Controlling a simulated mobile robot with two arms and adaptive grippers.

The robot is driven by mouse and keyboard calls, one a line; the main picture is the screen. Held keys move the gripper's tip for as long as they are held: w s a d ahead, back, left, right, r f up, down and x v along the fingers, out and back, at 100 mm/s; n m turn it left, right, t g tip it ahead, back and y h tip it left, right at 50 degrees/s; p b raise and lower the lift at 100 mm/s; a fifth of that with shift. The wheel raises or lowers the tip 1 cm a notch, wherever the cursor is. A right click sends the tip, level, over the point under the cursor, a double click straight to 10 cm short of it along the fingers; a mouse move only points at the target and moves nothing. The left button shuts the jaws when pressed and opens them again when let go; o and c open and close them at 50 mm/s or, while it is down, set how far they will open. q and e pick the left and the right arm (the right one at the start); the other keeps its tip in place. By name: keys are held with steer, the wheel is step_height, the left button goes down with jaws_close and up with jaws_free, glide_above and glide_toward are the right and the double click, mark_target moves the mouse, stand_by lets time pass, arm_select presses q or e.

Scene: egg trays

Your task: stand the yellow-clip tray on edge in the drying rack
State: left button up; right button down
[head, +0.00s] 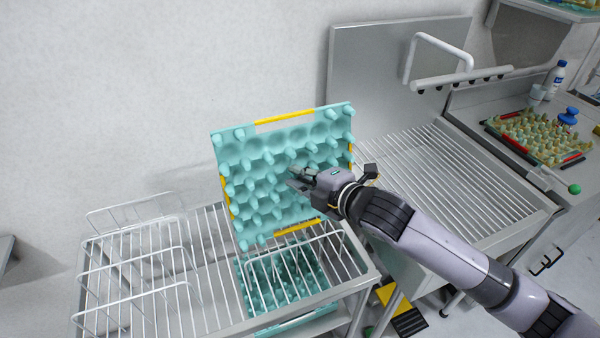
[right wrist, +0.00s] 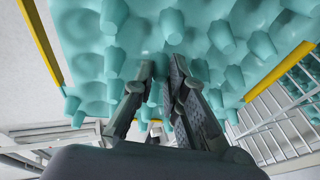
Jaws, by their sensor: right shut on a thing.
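The yellow-clip tray (head: 285,150) is teal with rows of knobs and yellow clips along its edges. It stands nearly upright, slightly tilted, over the right part of the drying rack (head: 180,268), a wire rack with upright hoops. Its lower edge is near the right-hand hoop; whether it touches the rack I cannot tell. My right gripper (head: 303,179) is at the tray's knobbed face. In the right wrist view, my right gripper (right wrist: 160,88) is shut on the tray (right wrist: 150,50) by a knob. My left gripper is not in view.
Another teal tray (head: 280,312) lies below the rack's wires. A ribbed metal drainboard (head: 455,180) is to the right. A red-clip tray (head: 540,135), a blue-topped object and a bottle (head: 556,78) are on the far-right counter. The rack's left part is empty.

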steer(key=shift+f+b, duration=2.55)
steer(key=shift+f, duration=2.45)
steer(key=c, duration=1.5)
jaws_free()
steer(key=shift+c, duration=0.2)
steer(key=shift+s+d, duration=0.1)
steer(key=p, duration=0.4)
glide_toward(292, 203)
steer(key=shift+s+d, duration=0.35)
steer(key=shift+s, duration=0.05)
